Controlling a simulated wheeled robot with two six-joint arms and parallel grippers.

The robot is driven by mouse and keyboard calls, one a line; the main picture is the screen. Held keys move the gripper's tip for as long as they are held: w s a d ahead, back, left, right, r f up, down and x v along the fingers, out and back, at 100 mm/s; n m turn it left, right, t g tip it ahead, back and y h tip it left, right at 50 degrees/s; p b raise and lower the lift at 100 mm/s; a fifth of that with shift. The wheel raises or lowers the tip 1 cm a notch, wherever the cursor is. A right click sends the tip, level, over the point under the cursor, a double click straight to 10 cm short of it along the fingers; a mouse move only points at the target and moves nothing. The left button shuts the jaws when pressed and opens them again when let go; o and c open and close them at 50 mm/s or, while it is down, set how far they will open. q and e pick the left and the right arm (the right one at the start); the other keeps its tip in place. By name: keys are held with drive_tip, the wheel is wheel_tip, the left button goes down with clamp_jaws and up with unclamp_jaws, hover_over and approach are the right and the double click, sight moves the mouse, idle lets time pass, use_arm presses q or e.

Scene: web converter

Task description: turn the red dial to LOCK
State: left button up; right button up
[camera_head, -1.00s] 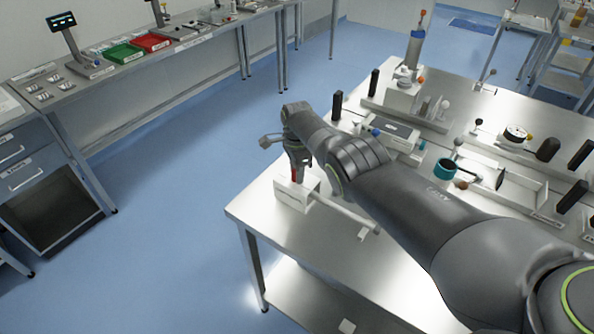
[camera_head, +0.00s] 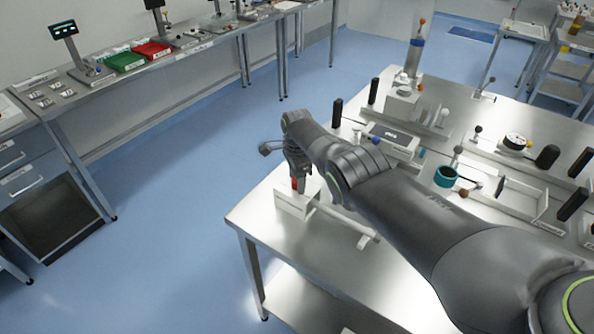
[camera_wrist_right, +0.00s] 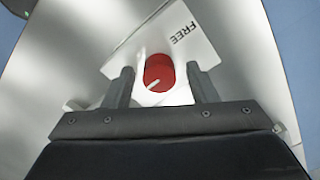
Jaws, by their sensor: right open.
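The red dial (camera_wrist_right: 159,72) sits on a white block (camera_wrist_right: 186,30) marked FREE, seen in the right wrist view. A pale pointer line on the dial's face points to the lower left of that view. No LOCK mark is readable. In the head view the dial (camera_head: 295,184) is a small red patch on the white block (camera_head: 296,206) at the table's left corner. My right gripper (camera_wrist_right: 162,76) is open, with one finger on each side of the dial. Gaps show between the fingers and the dial. My left gripper is not in view.
The steel table (camera_head: 330,262) is bare in front of the block. A white bar with a foot (camera_head: 366,241) extends right from the block. Black upright handles (camera_head: 337,112) and a teal cup (camera_head: 446,176) stand farther back. Blue floor lies left of the table.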

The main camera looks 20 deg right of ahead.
wheel_tip(320, 180, up, 5)
drive_tip(key=p, duration=0.3)
drive_tip(key=shift+r, duration=0.2)
wheel_tip(320, 180, up, 12)
drive_tip(key=b, duration=0.2)
